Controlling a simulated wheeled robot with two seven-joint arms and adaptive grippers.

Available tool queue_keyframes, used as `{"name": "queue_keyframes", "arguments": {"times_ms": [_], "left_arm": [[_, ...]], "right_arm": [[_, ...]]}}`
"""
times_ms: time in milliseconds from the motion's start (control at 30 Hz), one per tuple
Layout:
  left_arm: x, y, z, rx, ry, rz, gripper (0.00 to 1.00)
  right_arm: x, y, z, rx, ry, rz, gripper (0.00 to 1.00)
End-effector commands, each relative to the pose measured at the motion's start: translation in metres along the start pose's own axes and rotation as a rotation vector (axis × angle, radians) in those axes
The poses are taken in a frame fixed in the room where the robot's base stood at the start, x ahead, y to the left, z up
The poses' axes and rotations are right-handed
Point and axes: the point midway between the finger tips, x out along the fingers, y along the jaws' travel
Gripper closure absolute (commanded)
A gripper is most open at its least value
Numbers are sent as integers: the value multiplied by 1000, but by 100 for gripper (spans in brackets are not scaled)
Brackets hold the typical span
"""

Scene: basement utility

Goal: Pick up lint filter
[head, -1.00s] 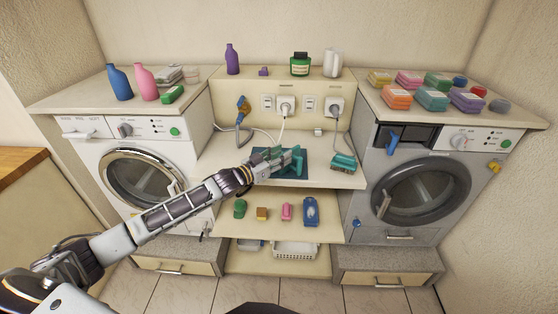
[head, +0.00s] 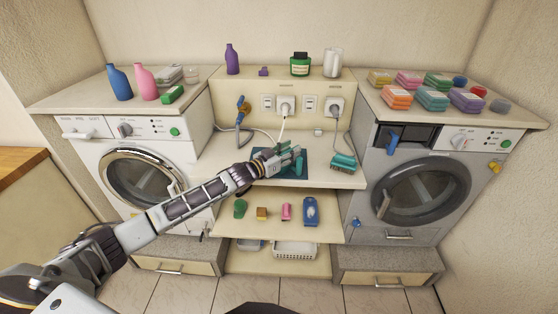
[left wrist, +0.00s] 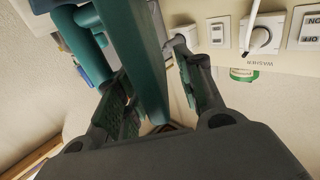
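A teal piece with a long handle-like bar, which I take to be the lint filter (left wrist: 138,55), runs between the fingers of my left gripper (left wrist: 158,92) in the left wrist view. The fingers stand apart, and a gap shows between the bar and the right-hand finger. In the head view my left gripper (head: 277,158) is over the dark teal mat (head: 292,172) on the middle shelf. Teal parts show around its fingers, and the hand partly hides them. My right gripper is not in view.
A teal, pale-striped item (head: 343,162) lies right of the mat. Plugs and cords (head: 286,107) hang behind. A washer (head: 140,180) stands left and a dryer (head: 420,190) right. Small items, including a blue one (head: 311,211), sit on the lower shelf.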

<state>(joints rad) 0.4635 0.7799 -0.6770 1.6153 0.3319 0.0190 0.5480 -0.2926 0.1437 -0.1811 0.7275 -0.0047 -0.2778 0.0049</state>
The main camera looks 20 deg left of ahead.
Motion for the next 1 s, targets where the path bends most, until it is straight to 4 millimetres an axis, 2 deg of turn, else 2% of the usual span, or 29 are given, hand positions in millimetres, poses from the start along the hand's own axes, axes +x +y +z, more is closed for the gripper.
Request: {"name": "queue_keyframes", "arguments": {"times_ms": [500,567,800,1000], "left_arm": [[2,0,0,0,0,0,62],[2,0,0,0,0,0,68],[1,0,0,0,0,0,98],[1,0,0,1,0,0,100]], "right_arm": [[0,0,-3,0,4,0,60],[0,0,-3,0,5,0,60],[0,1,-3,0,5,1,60],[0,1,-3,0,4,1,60]]}}
